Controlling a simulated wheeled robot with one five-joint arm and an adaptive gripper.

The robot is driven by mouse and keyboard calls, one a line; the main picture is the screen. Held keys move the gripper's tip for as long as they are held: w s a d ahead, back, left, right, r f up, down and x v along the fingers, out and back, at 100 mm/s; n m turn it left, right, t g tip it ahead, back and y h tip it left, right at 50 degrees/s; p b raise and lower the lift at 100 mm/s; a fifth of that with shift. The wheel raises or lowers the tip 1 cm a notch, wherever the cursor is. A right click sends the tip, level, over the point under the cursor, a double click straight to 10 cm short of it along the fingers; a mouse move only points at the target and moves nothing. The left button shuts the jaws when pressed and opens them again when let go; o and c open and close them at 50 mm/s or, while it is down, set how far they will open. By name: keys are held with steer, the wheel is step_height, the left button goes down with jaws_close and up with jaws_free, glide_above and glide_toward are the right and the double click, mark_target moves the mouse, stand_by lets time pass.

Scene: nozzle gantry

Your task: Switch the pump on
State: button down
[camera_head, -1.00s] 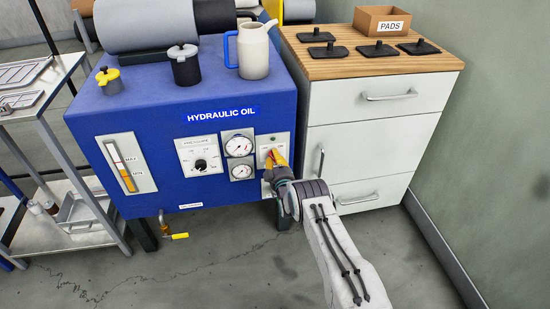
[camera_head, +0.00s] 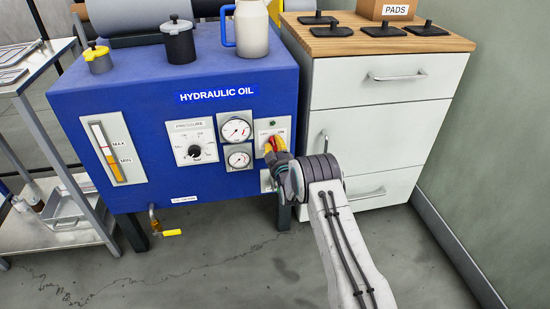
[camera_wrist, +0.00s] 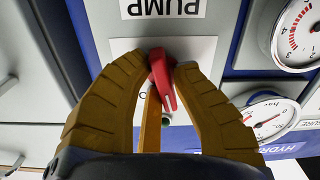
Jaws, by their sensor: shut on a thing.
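The pump switch has a red handle, seen in the wrist view (camera_wrist: 161,80) on a white plate under an upside-down PUMP label (camera_wrist: 163,8). My gripper (camera_head: 271,147) is at the switch panel (camera_head: 262,128) on the right end of the blue hydraulic oil tank's front. Its yellow fingers are shut on the red handle, one on each side, as the wrist view (camera_wrist: 160,66) shows. A small dark green lamp (camera_head: 273,123) sits above the switch. My fingers hide most of the switch in the head view, and its exact setting cannot be told.
Two round gauges (camera_head: 236,131) and a pressure dial (camera_head: 195,152) are left of the switch. A white drawer cabinet (camera_head: 380,125) stands close on the right. A yellow-handled drain valve (camera_head: 171,233) is below the tank. The floor in front is open.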

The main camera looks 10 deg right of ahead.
steer(key=shift+w+d+m+b, duration=0.2)
steer(key=shift+m+b, duration=0.8)
steer(key=shift+b, duration=2.05)
steer(key=m+b, duration=0.1)
steer(key=b, duration=0.3)
steer(key=shift+s+r+m, duration=0.1)
steer(key=shift+m, duration=0.3)
steer(key=shift+r+m+b, duration=0.1)
steer(key=shift+m+b, duration=0.45)
steer(key=shift+m, duration=1.95)
steer(key=c, duration=1.1)
jaws_free()
steer(key=shift+d+f, duration=0.1)
steer(key=shift+f, duration=0.1)
steer(key=shift+f, duration=0.1)
